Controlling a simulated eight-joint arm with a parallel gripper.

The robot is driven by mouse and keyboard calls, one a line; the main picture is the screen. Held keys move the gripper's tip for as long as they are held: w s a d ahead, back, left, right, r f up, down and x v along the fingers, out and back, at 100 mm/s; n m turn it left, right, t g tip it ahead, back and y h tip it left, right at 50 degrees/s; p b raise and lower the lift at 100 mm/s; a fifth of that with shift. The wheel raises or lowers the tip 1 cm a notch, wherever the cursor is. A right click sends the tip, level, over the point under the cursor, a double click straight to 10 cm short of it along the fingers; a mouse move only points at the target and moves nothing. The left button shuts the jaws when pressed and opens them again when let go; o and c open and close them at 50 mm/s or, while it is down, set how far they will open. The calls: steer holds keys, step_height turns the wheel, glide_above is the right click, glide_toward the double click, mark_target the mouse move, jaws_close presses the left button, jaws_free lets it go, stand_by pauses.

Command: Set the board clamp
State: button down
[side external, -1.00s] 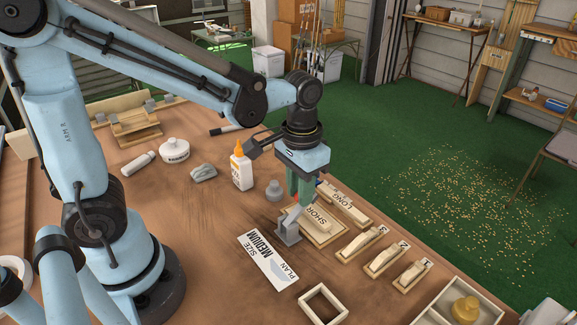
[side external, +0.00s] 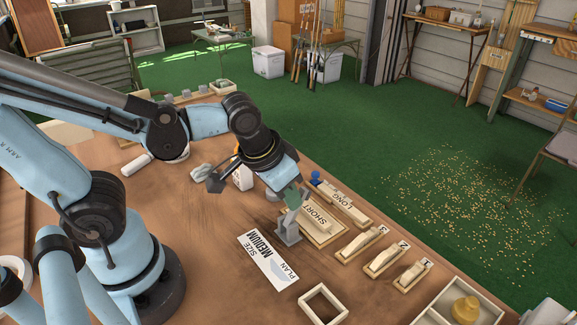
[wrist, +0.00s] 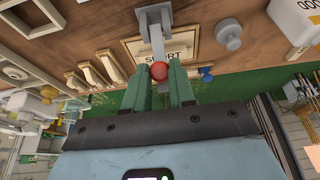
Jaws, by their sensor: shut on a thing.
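The grey clamp (side external: 288,232) stands on the workbench beside the left end of the SHORT board tray (side external: 325,236). In the wrist view the clamp (wrist: 153,14) has a grey lever (wrist: 157,42) ending in a red ball knob (wrist: 159,70). My gripper (side external: 294,197) is tilted above the clamp, its green fingers shut on the red knob. The wrist view shows the gripper (wrist: 160,77) with a finger on each side of the knob. In the side view the fingers hide the knob. A SIZE MEDIUM PLAN card (side external: 266,262) lies in front of the clamp.
The LONG tray (side external: 350,211) and several numbered wooden blocks (side external: 384,259) lie to the right. A glue bottle (side external: 243,178) is behind my gripper. An empty square frame (side external: 323,305) and a divided tray (side external: 440,308) are in front.

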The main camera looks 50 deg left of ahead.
steer(key=shift+s+f+t, duration=0.2)
steer(key=shift+s+t, duration=0.95)
steer(key=shift+t, duration=0.45)
steer(key=c, duration=0.9)
jaws_free()
steer(key=shift+c, duration=0.2)
steer(key=shift+w, duration=0.1)
steer(key=shift+w+r+g, duration=0.15)
steer(key=shift+w+g, duration=0.5)
steer(key=shift+g, duration=0.25)
steer(key=shift+w+r+g, duration=0.1)
steer(key=shift+w+g, duration=0.5)
steer(key=shift+g, duration=0.3)
steer(key=shift+w+f+g, duration=0.15)
steer(key=shift+w+g, duration=0.6)
steer(key=shift+g, duration=0.25)
steer(key=shift+w+f+g, duration=0.15)
steer(key=shift+w+g, duration=0.55)
steer(key=shift+g, duration=0.3)
step_height(320, 180, up, 12)
